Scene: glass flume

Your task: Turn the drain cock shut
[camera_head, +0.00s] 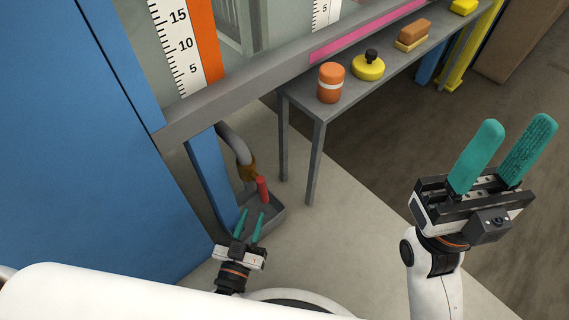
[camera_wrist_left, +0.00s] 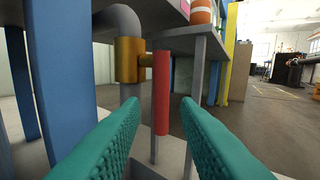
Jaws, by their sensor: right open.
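The drain cock has a brass body (camera_head: 246,170) on a grey pipe below the flume and a red handle (camera_head: 263,189). In the left wrist view the brass body (camera_wrist_left: 130,60) sits on the vertical pipe, and the red handle (camera_wrist_left: 161,92) hangs downward from its side stem. My left gripper (camera_head: 250,225) is open, its teal fingers pointing toward the red handle. In the left wrist view the handle shows between the fingers but beyond their tips, apparently not touched. My right gripper (camera_head: 503,155) is open and empty, raised at the right, far from the cock.
A grey tray (camera_head: 274,218) sits on the floor below the cock. A blue post (camera_head: 211,180) stands close left of the pipe. A grey bench (camera_head: 300,99) to the right holds an orange jar, a yellow round object and blocks. Floor before the bench is clear.

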